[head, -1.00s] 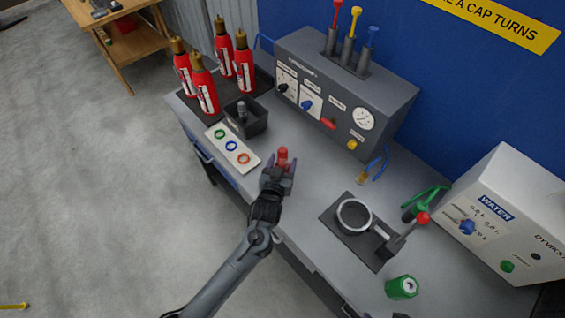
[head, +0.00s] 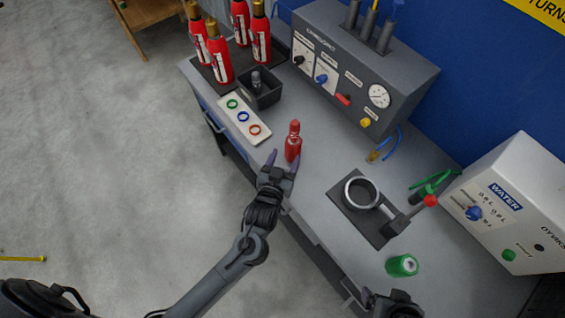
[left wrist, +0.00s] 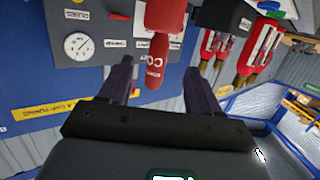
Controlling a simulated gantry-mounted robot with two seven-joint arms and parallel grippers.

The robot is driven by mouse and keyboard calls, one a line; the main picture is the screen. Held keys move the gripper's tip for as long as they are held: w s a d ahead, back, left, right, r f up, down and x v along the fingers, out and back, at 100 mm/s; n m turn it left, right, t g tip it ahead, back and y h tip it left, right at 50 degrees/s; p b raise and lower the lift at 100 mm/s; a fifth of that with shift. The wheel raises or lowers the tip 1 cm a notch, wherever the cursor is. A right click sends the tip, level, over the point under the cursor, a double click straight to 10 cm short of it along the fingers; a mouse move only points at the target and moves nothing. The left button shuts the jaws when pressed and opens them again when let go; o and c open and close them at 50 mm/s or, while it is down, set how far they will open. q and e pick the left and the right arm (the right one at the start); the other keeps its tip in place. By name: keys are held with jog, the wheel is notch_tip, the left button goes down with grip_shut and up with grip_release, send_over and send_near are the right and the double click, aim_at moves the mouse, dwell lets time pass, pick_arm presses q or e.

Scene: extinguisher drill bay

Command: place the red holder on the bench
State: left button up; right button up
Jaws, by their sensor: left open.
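The red holder (head: 293,145) is a small red bottle-like piece with a narrower top. It appears to stand upright on the grey bench (head: 325,165), near the front edge. My left gripper (head: 283,156) is open, just in front of the holder, with its two fingers spread. In the left wrist view the holder (left wrist: 162,45) shows upside down, beyond and between the open fingertips (left wrist: 158,72), with clear gaps at both sides. My right gripper (head: 390,298) shows only partly at the bottom edge, and its jaws are unclear.
A white tray with coloured rings (head: 243,117) and a dark box (head: 262,93) lie left of the holder. Several red extinguishers (head: 220,62) stand behind them. A ring fixture (head: 345,208) and green can (head: 402,265) are to the right. A control panel (head: 368,75) stands behind.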

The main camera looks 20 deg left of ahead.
pick_arm(q)
jog(key=s+a+m+g+h, duration=0.1)
jog(key=s+a+g, duration=0.2)
jog(key=s+g, duration=0.3)
jog(key=s+a+f+m+g+h, duration=0.1)
jog(key=s+g, duration=0.5)
jog(key=s, duration=1.1)
jog(key=shift+s+a+f+m, duration=0.15)
jog(key=shift+a+f+m, duration=0.1)
jog(key=shift+a+m, duration=0.55)
jog(key=shift+r, duration=0.1)
notch_tip(320, 180, up, 20)
jog(key=p, duration=2)
